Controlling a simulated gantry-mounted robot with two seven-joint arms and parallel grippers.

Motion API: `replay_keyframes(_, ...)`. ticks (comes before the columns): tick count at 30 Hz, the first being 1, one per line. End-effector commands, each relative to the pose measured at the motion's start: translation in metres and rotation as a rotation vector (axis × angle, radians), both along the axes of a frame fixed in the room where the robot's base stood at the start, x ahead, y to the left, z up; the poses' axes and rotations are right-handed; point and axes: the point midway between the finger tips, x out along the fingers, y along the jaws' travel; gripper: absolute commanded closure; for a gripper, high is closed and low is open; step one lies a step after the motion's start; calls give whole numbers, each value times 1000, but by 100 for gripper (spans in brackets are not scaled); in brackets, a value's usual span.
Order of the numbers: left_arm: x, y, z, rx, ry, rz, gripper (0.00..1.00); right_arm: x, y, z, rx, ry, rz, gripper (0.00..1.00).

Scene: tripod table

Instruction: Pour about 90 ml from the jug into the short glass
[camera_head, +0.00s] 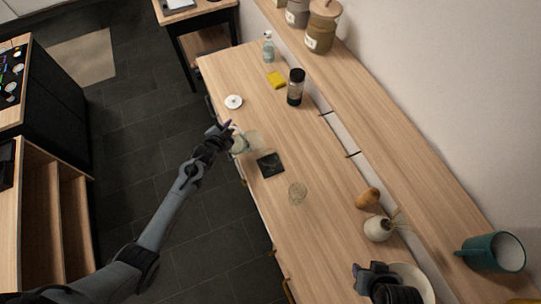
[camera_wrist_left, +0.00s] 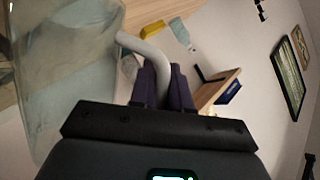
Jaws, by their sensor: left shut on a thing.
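The clear glass jug (camera_head: 248,142) is at the left edge of the wooden table. My left gripper (camera_head: 231,133) is shut on the jug's handle. In the left wrist view the jug (camera_wrist_left: 62,75) fills the left side, and its pale curved handle (camera_wrist_left: 148,48) runs between the dark fingers (camera_wrist_left: 165,88). I cannot tell how much liquid the jug holds or its exact tilt. The short clear glass (camera_head: 298,192) stands on the table to the right of and nearer than the jug. My right gripper (camera_head: 372,276) is low in the head view, and its fingers are unclear.
A black square coaster (camera_head: 271,165) lies between jug and glass. A white round lid (camera_head: 233,102), yellow sponge (camera_head: 276,80), dark-lidded jar (camera_head: 296,87) and bottle (camera_head: 268,46) are farther back. A white vase (camera_head: 378,229), brown pear-shaped object (camera_head: 368,198) and pale plate (camera_head: 415,278) are nearer.

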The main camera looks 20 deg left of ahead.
Motion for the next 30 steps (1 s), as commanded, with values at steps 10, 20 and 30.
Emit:
replay_keyframes(10,5,31,-28,-333,40,2,100,0,1,-20,4,0,-3,57)
replay_keyframes(20,6,44,-57,-615,75,0,100,0,2,-53,9,0,-6,57)
replay_keyframes(30,6,46,-65,-718,86,0,100,0,2,-65,9,0,-6,57)
